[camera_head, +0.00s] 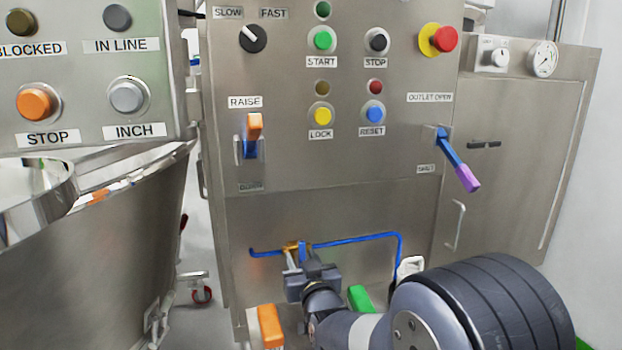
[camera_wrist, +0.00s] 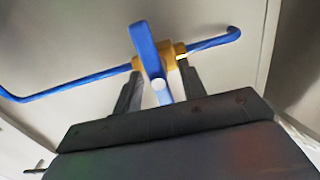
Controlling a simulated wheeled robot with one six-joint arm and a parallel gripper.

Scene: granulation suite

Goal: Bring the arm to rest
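My arm reaches in from the lower right of the head view. My gripper (camera_head: 297,260) is at the brass valve (camera_head: 291,247) on the blue pipe (camera_head: 350,239), low on the steel panel. In the wrist view, the blue valve handle (camera_wrist: 147,50) stands between my gripper's two dark fingers (camera_wrist: 160,80). The fingers are spread, with a gap showing on each side of the handle. The brass valve body (camera_wrist: 176,50) is just beyond the fingertips. Whether a finger touches it cannot be told.
Above is a control panel (camera_head: 340,160) with buttons, a raise lever (camera_head: 254,128) and a blue-purple outlet lever (camera_head: 460,165). Orange (camera_head: 269,325) and green (camera_head: 361,298) blocks sit low beside my arm. A steel vessel (camera_head: 90,240) stands left.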

